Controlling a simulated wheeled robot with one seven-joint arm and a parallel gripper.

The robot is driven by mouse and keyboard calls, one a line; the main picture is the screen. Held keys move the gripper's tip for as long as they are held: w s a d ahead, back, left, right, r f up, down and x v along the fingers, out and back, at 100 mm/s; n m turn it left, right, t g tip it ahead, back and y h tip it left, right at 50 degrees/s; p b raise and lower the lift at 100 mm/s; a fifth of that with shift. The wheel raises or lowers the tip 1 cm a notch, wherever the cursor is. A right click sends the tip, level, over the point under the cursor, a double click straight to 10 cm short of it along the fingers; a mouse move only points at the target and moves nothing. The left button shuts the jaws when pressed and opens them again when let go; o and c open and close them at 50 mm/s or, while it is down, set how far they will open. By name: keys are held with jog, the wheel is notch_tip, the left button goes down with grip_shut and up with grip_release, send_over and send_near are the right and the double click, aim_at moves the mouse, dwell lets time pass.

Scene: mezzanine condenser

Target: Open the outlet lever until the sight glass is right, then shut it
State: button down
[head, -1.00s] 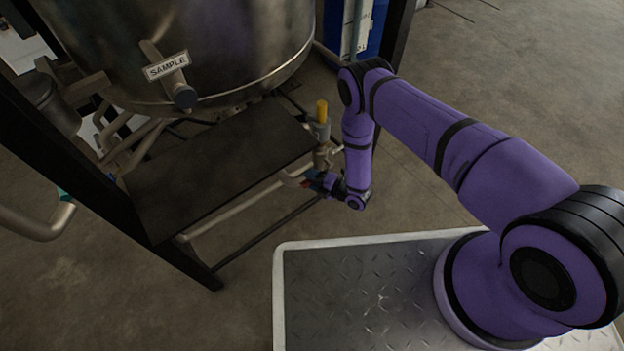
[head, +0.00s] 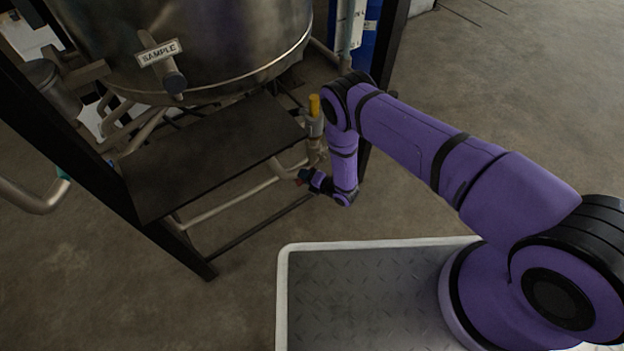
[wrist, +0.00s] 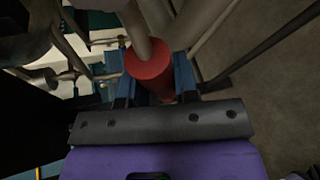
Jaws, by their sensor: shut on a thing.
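My gripper (head: 309,178) is low beside the pipework under the vessel, in the head view. In the wrist view its blue fingers (wrist: 154,82) are shut on the red lever grip (wrist: 148,60), one finger on each side. A grey rod or pipe runs up from the red grip in that view. In the head view only a small red patch (head: 302,175) shows at the fingertips. The lever's pivot is not clear. I cannot make out the sight glass or its level in either view.
A steel vessel (head: 225,45) with a SAMPLE tag (head: 159,53) stands above a dark plate (head: 205,155). A yellow-topped fitting (head: 314,106) rises close to my arm. Pipes and a black frame post (head: 95,165) bound the left. Open floor (head: 500,110) lies right.

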jog(key=w+d+f+n+t+h, duration=0.3)
jog(key=d+f+n+h, duration=0.3)
jog(key=n, duration=0.3)
jog(key=shift+w+d+t, duration=0.3)
jog(key=shift+w+d, duration=0.25)
jog(key=shift+w, duration=0.35)
jog(key=shift+h, duration=0.3)
jog(key=c, duration=0.9)
grip_release()
